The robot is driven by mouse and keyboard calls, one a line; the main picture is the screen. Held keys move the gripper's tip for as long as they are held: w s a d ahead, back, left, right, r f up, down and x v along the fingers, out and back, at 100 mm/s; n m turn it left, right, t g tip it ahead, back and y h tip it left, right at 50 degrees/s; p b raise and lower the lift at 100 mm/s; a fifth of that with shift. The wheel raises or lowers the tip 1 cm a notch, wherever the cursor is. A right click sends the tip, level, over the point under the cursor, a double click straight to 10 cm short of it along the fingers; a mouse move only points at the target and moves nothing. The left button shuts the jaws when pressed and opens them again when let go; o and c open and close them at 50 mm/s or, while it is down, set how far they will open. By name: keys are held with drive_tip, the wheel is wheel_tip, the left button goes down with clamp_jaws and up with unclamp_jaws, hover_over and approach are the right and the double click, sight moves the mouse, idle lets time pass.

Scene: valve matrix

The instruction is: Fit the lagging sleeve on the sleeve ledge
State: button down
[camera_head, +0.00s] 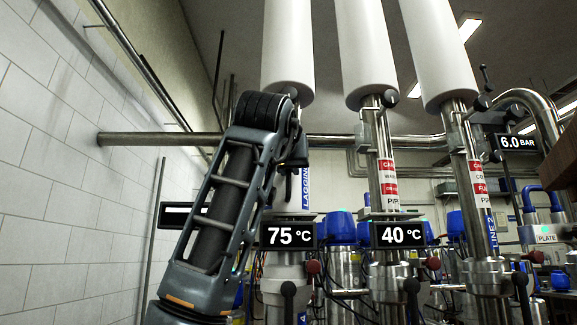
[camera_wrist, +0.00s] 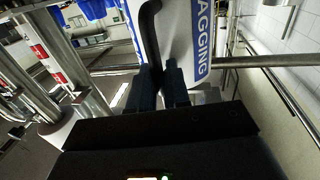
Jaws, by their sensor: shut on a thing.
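The lagging sleeve shows in the wrist view as a pale curved body (camera_wrist: 180,30) with a blue LAGGING label and a dark handle. My gripper (camera_wrist: 160,78) is shut on that handle, and the sleeve lies just beyond the fingers. In the head view the sleeve's blue label (camera_head: 305,188) shows upright at the left pipe, just right of my arm. My arm hides most of the sleeve and the gripper there. A flat ledge-like plate (camera_head: 292,215) shows under the label, above the 75 °C display. I cannot tell whether the sleeve touches it.
Two more pipes (camera_head: 380,150) (camera_head: 468,165) with red-and-white labels stand to the right. White thick cladding (camera_head: 288,45) hangs above the left pipe. A horizontal pipe (camera_head: 160,139) runs behind my arm. Displays read 75 °C (camera_head: 288,235) and 40 °C (camera_head: 400,234). A tiled wall (camera_head: 60,180) bounds the left.

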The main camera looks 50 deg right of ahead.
drive_tip(key=c, duration=1)
unclamp_jaws()
drive_tip(key=shift+v, duration=3.95)
drive_tip(key=shift+w, duration=0.1)
